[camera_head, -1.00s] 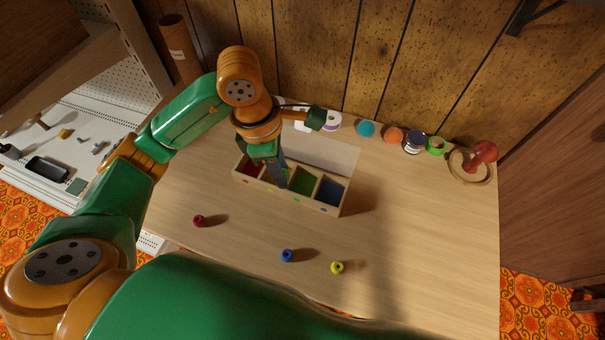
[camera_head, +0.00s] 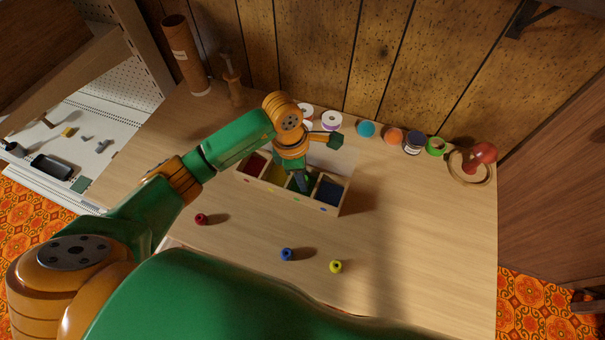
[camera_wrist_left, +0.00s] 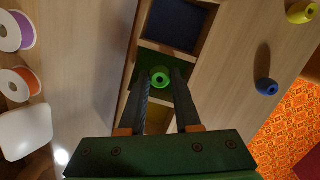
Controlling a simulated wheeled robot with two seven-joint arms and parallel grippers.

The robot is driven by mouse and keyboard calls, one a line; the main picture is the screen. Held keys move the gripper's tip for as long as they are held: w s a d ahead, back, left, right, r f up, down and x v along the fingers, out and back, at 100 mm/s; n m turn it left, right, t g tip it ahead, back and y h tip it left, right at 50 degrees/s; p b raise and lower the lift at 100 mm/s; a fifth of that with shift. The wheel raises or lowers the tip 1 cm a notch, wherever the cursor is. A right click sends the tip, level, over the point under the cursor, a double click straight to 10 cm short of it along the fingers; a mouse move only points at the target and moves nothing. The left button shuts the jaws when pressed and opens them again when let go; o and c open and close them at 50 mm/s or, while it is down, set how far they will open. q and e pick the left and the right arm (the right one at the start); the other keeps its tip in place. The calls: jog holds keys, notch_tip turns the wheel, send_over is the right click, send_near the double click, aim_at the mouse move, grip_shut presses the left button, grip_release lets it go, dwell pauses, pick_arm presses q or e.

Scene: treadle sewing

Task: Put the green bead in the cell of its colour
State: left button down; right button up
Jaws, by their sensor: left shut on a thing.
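The sorting box (camera_head: 277,194) stands on the table with red (camera_head: 255,165), yellow (camera_head: 277,174), green and blue (camera_head: 330,191) cells in a row. My left gripper (camera_head: 303,188) points down at the green cell and hides much of it in the head view. In the left wrist view its fingers (camera_wrist_left: 160,82) are shut on the green bead (camera_wrist_left: 160,78). The bead shows against the green cell (camera_wrist_left: 148,62), with the blue cell (camera_wrist_left: 180,24) beside it. I cannot tell the bead's exact height over the cell floor. My right gripper is out of view.
A red bead (camera_head: 201,219), a blue bead (camera_head: 287,254) and a yellow bead (camera_head: 336,266) lie loose in front of the box. Several spools (camera_head: 366,129) line the back, with a red-topped object (camera_head: 481,155) at the back right. The table's right part is clear.

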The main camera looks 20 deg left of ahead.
pick_arm(q)
jog(key=shift+f, duration=0.3)
jog(key=c, duration=0.9)
grip_release()
jog(key=shift+r, duration=0.1)
jog(key=shift+r, duration=0.3)
jog(key=shift+r+p, duration=0.7)
jog(key=shift+p, duration=0.15)
notch_tip(320, 180, up, 11)
jog(key=a+b, duration=0.1)
jog(key=b, duration=0.1)
jog(key=shift+s+a, duration=0.35)
